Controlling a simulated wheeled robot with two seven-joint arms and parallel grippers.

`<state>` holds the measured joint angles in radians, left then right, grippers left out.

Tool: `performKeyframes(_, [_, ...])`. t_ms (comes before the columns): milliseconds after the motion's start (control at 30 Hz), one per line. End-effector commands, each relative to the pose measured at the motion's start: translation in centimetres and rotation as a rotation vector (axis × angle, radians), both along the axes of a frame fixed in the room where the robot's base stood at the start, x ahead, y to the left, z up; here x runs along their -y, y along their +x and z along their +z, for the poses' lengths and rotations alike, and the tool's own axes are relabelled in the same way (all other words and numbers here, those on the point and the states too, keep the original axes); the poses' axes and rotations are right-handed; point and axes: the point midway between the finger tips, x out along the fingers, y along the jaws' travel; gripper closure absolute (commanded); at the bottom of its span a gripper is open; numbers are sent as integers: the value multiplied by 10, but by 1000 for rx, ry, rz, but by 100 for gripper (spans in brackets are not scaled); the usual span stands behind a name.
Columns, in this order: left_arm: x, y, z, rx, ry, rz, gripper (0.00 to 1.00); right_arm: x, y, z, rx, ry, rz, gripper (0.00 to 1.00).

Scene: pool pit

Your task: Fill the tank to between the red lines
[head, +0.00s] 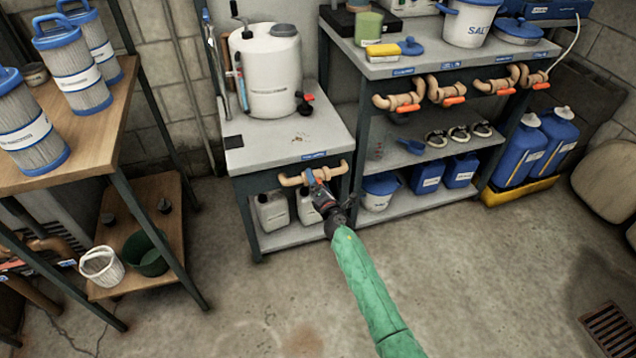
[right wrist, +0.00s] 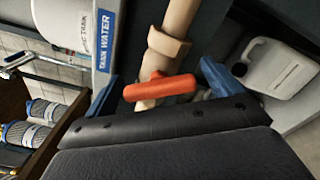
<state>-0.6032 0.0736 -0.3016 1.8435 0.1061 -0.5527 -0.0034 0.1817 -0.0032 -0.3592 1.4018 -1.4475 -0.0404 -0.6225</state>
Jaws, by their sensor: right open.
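The white tank (head: 270,75) stands on the small bench, with a grey cap and a red-and-black tap low on its right. Its lower part shows in the right wrist view (right wrist: 68,22). I cannot make out red lines or a water level. A tan pipe (head: 296,180) with a valve runs under the bench's front edge. My right gripper (head: 320,188) is at this valve. In the right wrist view its blue fingers are apart, either side of the orange handle (right wrist: 160,88), which lies across the pipe; contact is unclear. My left gripper is out of view.
A label (right wrist: 104,40) reading "TANK WATER" is on the bench edge. Several similar valves with orange handles (head: 454,100) line the right shelf. White jugs (head: 272,212) stand below the bench. A wooden shelf (head: 95,140) with filter cartridges is left. The floor in front is clear.

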Motion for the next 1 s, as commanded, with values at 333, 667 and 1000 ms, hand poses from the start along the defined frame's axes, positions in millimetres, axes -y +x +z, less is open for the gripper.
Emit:
performKeyframes(333, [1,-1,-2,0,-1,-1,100,-3,10,0,0,1,0,9])
performKeyframes(667, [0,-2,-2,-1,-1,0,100,-3,9,0,0,1,0,54])
performKeyframes(1000, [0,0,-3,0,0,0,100,-3,9,0,-16,50,0,54])
